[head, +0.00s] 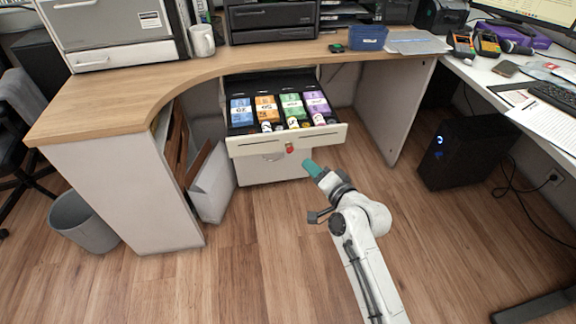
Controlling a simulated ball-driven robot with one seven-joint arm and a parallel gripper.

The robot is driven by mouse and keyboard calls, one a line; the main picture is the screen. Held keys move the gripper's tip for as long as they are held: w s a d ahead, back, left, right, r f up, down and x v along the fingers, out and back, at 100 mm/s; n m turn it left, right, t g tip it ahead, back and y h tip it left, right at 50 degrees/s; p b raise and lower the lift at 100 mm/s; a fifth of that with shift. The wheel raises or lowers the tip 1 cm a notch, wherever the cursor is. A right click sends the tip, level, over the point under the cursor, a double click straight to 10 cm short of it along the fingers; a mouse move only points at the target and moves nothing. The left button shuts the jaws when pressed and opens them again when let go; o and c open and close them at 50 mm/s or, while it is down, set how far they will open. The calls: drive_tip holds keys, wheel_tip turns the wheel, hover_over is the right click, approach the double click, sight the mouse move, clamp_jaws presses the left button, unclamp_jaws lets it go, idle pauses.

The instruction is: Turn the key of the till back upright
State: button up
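The till drawer (330,139) stands pulled out under the wooden counter, showing coloured banknotes and coins in its compartments. My gripper (308,165), with teal fingers, is just below and to the right of the key, in front of the drawer. It appears apart from the key. The fingers overlap in this view, so their opening is hidden.
A white cabinet (265,170) stands below the drawer. The counter's side panel (395,115) and a black computer tower (465,152) are to the right. A white bin (212,185) is to the left. The wooden floor around my arm is clear.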

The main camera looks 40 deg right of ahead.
sight(290, 150)
drive_tip(key=b+x, duration=0.1)
drive_tip(key=x, duration=0.9)
drive_tip(key=shift+w, duration=0.25)
drive_tip(key=shift+c, duration=0.2)
clamp_jaws()
